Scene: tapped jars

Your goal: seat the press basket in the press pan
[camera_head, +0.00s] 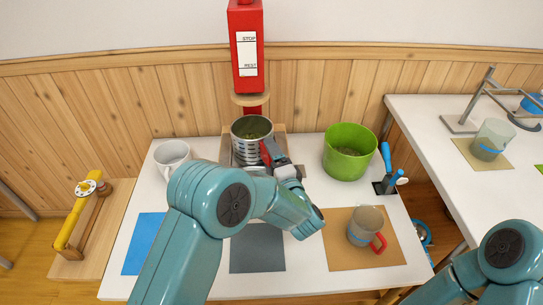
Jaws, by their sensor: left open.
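The press basket (249,147) is a silver slotted cylinder with greenish contents. It looks upright on the wooden base of the red press (246,45), below the round plate. My left gripper (272,155) is open at the basket's right side, by its red handle. The gripper and arm hide part of that side. I cannot make out the press pan separately, nor tell whether the basket sits in it. My right arm enters at the lower right, and its gripper is out of view.
A white mug (172,154) stands left of the press and a green bin (349,152) right of it. A grey cup with a red handle (362,227) stands on a tan mat. Blue (146,243) and dark grey (257,250) mats lie at the front.

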